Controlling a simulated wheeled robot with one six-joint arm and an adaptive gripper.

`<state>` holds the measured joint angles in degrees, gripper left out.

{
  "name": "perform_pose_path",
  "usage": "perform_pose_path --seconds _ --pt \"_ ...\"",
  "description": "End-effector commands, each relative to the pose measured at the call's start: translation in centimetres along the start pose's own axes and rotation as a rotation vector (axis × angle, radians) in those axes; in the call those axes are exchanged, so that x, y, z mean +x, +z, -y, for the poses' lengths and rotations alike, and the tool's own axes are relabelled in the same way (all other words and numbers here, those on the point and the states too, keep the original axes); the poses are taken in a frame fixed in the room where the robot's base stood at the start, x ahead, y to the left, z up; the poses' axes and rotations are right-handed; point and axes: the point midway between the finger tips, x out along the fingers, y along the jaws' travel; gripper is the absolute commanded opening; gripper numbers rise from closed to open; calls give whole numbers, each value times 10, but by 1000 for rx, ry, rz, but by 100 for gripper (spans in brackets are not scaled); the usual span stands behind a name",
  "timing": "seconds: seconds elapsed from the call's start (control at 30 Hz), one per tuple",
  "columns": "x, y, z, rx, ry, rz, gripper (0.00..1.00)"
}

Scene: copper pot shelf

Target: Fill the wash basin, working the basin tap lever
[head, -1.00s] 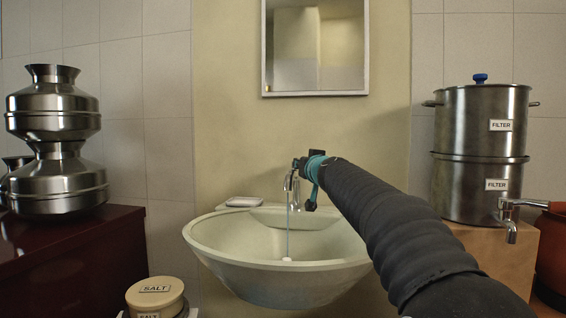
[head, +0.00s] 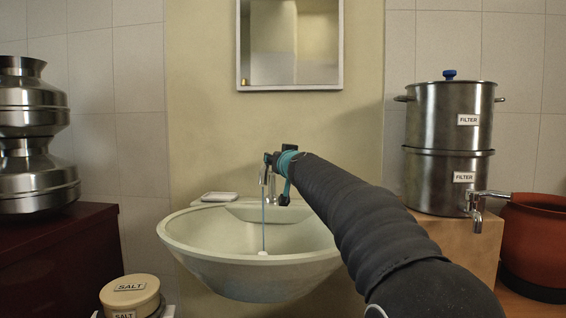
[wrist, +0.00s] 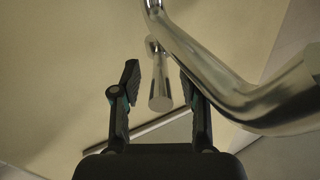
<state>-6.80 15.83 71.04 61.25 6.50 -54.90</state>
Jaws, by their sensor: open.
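The wash basin (head: 200,262) is a pale bowl fixed to the wall. A chrome tap (head: 263,181) stands at its back, and a thin stream of water (head: 264,222) falls from it into the bowl. The water level inside is hard to judge. My gripper (wrist: 159,80) is open at the tap. In the wrist view, the tap lever (wrist: 160,98), a short chrome rod with a wider end, lies between the two spread fingers, with gaps on both sides. The curved chrome spout (wrist: 250,108) passes close to the right finger. My arm covers the basin's right side in the head view.
A soap dish (head: 219,197) sits at the basin's back left. A mirror (head: 290,86) hangs above. Stacked steel pots (head: 35,180) stand left, a salt tub (head: 130,293) low in front. A steel filter (head: 440,125) with its own tap (head: 477,212) and a clay pot (head: 537,235) stand right.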

Motion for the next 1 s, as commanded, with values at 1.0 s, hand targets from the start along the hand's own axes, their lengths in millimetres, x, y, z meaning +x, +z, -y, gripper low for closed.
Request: perform_pose_path --seconds 1.0 --pt "-114 0 -1 0 1 0 44"
